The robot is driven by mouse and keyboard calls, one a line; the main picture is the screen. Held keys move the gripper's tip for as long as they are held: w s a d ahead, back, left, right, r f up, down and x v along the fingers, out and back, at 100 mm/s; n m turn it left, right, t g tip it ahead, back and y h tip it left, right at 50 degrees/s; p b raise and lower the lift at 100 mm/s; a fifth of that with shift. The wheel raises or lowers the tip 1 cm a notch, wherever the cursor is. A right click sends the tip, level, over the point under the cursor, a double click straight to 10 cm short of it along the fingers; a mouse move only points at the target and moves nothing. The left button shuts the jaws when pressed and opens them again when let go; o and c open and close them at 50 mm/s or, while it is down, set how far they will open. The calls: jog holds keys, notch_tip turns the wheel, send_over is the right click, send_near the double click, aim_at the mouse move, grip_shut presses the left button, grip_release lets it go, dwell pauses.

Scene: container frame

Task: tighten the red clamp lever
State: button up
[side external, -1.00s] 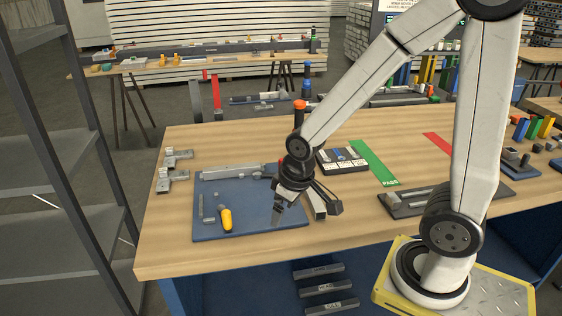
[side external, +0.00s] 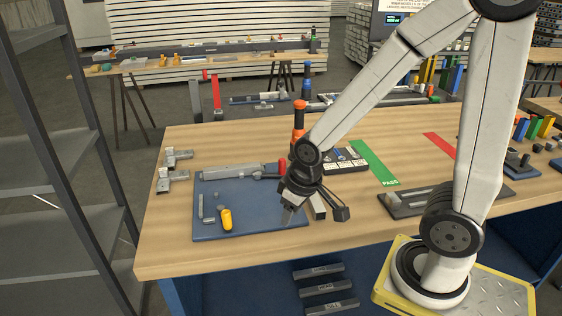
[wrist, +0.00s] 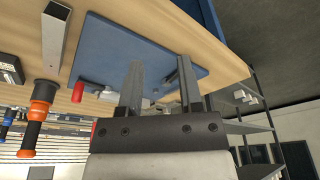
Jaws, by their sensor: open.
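The red clamp lever (side external: 282,167) shows as a short upright red grip at the right end of a long grey clamp bar (side external: 230,172), which lies along the far edge of a blue mat (side external: 255,222). In the wrist view a red grip (wrist: 78,93) shows at the mat's edge, left of my fingers. My gripper (side external: 289,215) is over the right part of the mat, nearer the camera than the lever and apart from it. In the wrist view my gripper (wrist: 162,82) has its two fingers spread with nothing between them. The lever's joint is partly hidden.
A yellow-handled tool (side external: 227,219) lies on the mat. An orange and black upright handle (side external: 299,115) stands behind my wrist. A grey square tube (wrist: 55,40) lies right of the mat. Grey brackets (side external: 172,180) lie left. Bare table lies in front.

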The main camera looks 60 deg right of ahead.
jog(key=shift+w+d+r+m, duration=0.15)
jog(key=shift+w+d, duration=0.15)
jog(key=shift+w, duration=0.25)
jog(key=shift+w+d+r+m, duration=0.15)
jog(key=shift+w+d, duration=0.15)
jog(key=shift+w, duration=0.25)
grip_shut()
jog(key=w+d+r+m+h, duration=0.1)
jog(key=w+d+m, duration=0.1)
jog(key=w+d, duration=0.7)
jog(key=w+d+r+m, duration=0.2)
jog(key=w+d, duration=0.6)
jog(key=d, duration=0.6)
jog(key=shift+w+d+r+m+t+h, duration=0.15)
jog(key=shift+w+r+m+t+h, duration=0.05)
jog(key=shift+w+m+t+h, duration=0.25)
